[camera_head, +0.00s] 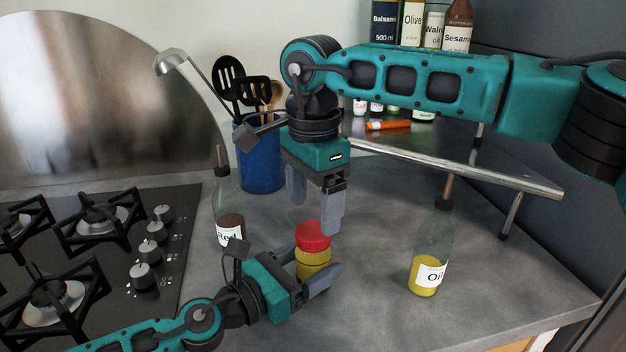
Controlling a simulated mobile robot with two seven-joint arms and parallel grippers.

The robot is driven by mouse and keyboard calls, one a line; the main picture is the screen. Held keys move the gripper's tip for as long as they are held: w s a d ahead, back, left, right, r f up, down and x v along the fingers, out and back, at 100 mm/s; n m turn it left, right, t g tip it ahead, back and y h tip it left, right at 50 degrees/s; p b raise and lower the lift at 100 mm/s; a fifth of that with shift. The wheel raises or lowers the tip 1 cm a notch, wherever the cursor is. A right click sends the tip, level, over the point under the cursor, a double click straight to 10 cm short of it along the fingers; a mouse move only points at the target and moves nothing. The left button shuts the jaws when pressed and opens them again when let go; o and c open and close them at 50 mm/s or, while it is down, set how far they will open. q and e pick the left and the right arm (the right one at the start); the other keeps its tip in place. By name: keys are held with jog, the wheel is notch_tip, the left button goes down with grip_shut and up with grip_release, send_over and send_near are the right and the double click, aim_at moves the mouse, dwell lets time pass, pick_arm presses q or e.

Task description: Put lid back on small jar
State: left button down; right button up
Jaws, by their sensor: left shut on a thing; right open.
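The small jar (313,261) is yellow and stands upright on the grey counter. The red lid (313,236) sits on top of the jar; I cannot tell whether it is screwed down. My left gripper (318,268) is shut on the jar's body from the lower left, with one finger in front and the other mostly hidden. My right gripper (315,213) points down just above the lid, its fingers apart and empty. One of its fingertips is close to the lid's right edge, and I cannot tell if it touches.
A blue utensil crock (260,165) is behind. A metal-edged raised shelf (460,168) runs at the back right. The gas hob (95,255) is at left.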

aim_at(313, 230)
jog(key=shift+f, duration=1.95)
jog(key=shift+c, duration=0.2)
jog(key=c, duration=1.1)
jog(key=m, duration=0.9)
jog(key=shift+m, duration=0.4)
jog(key=m, duration=0.3)
jog(key=shift+m, duration=0.3)
jog(key=m, duration=0.4)
jog(key=shift+m, duration=0.3)
jog(key=o, duration=1.3)
jog(key=shift+c, duration=0.2)
